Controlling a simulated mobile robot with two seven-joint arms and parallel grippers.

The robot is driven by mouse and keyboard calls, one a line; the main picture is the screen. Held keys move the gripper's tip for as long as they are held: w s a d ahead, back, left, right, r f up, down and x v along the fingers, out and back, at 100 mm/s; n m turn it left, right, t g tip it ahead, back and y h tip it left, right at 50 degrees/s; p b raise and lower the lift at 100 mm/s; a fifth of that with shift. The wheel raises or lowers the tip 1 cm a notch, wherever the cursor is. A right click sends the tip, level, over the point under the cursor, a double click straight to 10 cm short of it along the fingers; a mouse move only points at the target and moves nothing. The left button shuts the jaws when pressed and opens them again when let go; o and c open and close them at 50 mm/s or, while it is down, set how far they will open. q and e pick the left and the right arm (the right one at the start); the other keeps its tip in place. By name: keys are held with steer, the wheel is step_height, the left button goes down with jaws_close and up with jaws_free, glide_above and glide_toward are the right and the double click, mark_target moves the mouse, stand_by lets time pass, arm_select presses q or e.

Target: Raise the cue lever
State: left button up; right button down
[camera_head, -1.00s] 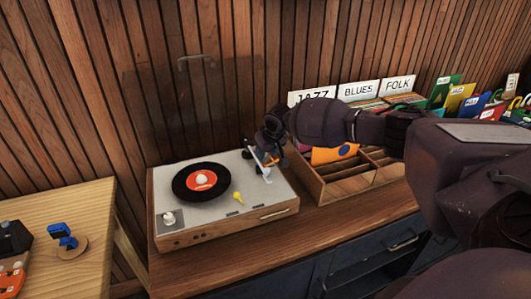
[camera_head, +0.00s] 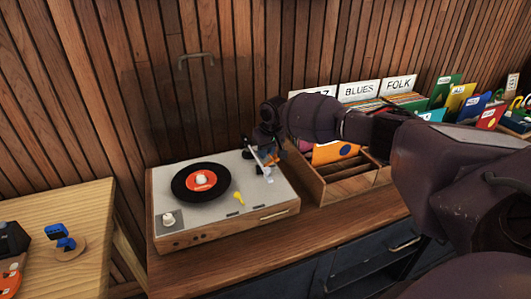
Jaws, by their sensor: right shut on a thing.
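The turntable (camera_head: 222,224) stands on the wooden counter, with a black record with a red label (camera_head: 202,181) on its platter. The white tonearm (camera_head: 261,165) lies along the right side of its top. My right gripper (camera_head: 263,155) comes in from the right and is at the tonearm's rear part, its fingers pointing down. It is shut on a small part there, which I take for the cue lever; the fingers mostly hide it. My left gripper is not in view.
A wooden record bin (camera_head: 345,187) with JAZZ, BLUES and FOLK cards stands close right of the turntable, under my right arm. A clear raised lid with a handle (camera_head: 196,56) stands behind the turntable. A lighter table (camera_head: 90,215) is at left.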

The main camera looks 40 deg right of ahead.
steer(key=shift+w+f+g+b, duration=0.2)
steer(key=shift+g+b, duration=0.15)
steer(key=shift+g, duration=0.35)
steer(key=shift+d+g+y+b, duration=0.1)
steer(key=shift+g+y+b, duration=0.25)
steer(key=shift+g, duration=0.15)
steer(key=shift+r, duration=0.15)
steer(key=c, duration=1.1)
jaws_free()
